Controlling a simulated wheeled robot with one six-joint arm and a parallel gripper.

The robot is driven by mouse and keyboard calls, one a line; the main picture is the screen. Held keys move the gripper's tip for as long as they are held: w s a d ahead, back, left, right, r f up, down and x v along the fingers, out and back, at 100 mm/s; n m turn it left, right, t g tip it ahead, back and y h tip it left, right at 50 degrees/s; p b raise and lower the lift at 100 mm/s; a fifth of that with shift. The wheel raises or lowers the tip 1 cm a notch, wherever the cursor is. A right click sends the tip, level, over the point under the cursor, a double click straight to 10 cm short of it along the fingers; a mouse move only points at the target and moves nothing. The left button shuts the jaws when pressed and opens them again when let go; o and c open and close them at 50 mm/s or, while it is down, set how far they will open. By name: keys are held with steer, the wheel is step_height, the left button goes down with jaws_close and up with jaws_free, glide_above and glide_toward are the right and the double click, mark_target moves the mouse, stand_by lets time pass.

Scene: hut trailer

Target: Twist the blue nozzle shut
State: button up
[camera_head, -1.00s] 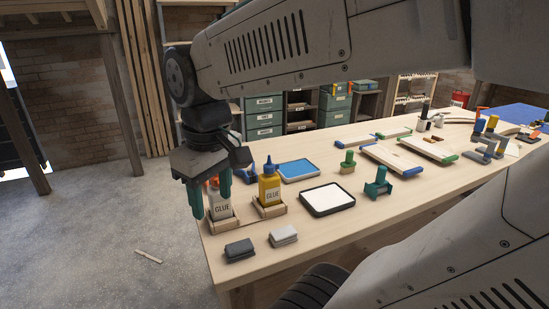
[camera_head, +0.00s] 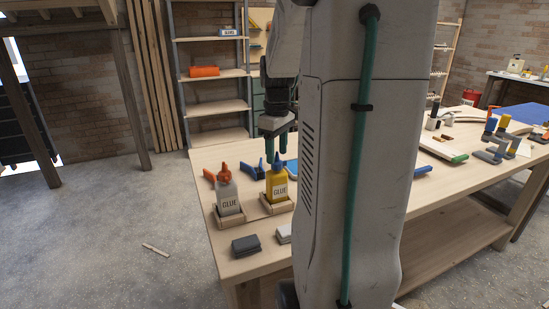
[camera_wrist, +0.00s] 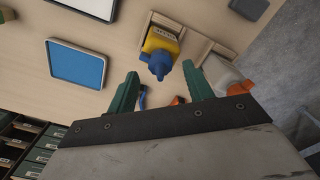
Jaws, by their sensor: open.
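The blue nozzle (camera_head: 281,161) tops a yellow glue bottle (camera_head: 277,188), which stands upright in a wooden holder (camera_head: 276,208) near the table's left end. In the wrist view the blue nozzle (camera_wrist: 160,66) points toward my gripper, with the yellow bottle (camera_wrist: 160,41) behind it. My gripper (camera_head: 276,158) points down at the nozzle with its green fingers apart. In the wrist view my gripper (camera_wrist: 160,71) has one fingertip on each side of the nozzle, with gaps showing. I cannot tell whether the fingertips are level with it.
A white glue bottle (camera_head: 229,197) with an orange nozzle (camera_head: 224,173) stands just left in its own holder, close to a finger in the wrist view. A blue-topped tray (camera_wrist: 77,64) lies on the other side. A dark grey block (camera_head: 245,245) lies in front.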

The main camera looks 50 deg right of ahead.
mark_target(279, 160)
steer(key=shift+f, duration=1.25)
steer(key=c, duration=1)
steer(key=shift+m, duration=0.3)
